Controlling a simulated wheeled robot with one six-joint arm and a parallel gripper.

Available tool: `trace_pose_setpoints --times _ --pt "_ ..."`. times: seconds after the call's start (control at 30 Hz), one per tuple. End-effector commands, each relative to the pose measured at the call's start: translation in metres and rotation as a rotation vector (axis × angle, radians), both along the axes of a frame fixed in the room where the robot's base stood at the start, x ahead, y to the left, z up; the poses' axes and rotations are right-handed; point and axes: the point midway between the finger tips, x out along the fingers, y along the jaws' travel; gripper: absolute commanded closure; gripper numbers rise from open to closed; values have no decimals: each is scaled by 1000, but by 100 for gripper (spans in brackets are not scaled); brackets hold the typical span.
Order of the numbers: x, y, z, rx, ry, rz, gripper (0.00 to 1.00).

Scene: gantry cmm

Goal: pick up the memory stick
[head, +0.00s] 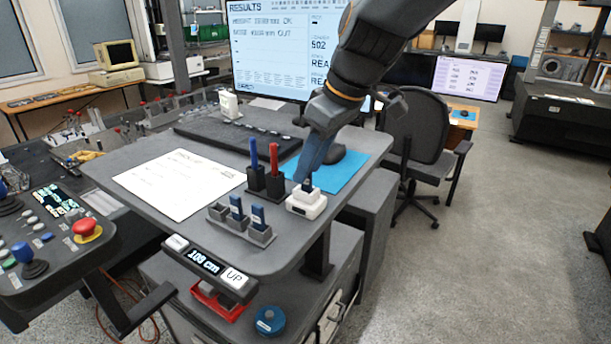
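Two small blue sticks, which look like memory sticks, stand upright in a grey slotted holder (241,228) near the front of the grey desk: one on the left (236,207) and one on the right (258,216). Another small dark blue stick (307,187) stands in a white block (306,205) to the right of the holder. Which one the task means I cannot tell. My gripper (306,178) points down just above and behind the white block, its fingers close to the stick there. Whether they touch it, or are open or shut, is not clear.
Dark pen holders with a blue pen (254,155) and a red pen (274,160) stand just left of my gripper. A paper sheet (180,183), keyboard (235,139) and blue mat (349,177) lie on the desk. A monitor (275,45) stands behind.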

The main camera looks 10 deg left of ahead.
Motion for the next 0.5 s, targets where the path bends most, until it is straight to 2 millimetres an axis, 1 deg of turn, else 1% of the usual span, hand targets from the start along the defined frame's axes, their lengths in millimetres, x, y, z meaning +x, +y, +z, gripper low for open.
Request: trace_pose_setpoints --times 0.1,0.2,0.47,0.5 --pt "1 6 -13 -1 3 0 70" --pt "3 8 -20 -1 1 -1 70" --pt "3 8 -22 0 -1 -1 70" --pt "3 8 -22 0 -1 -1 76"
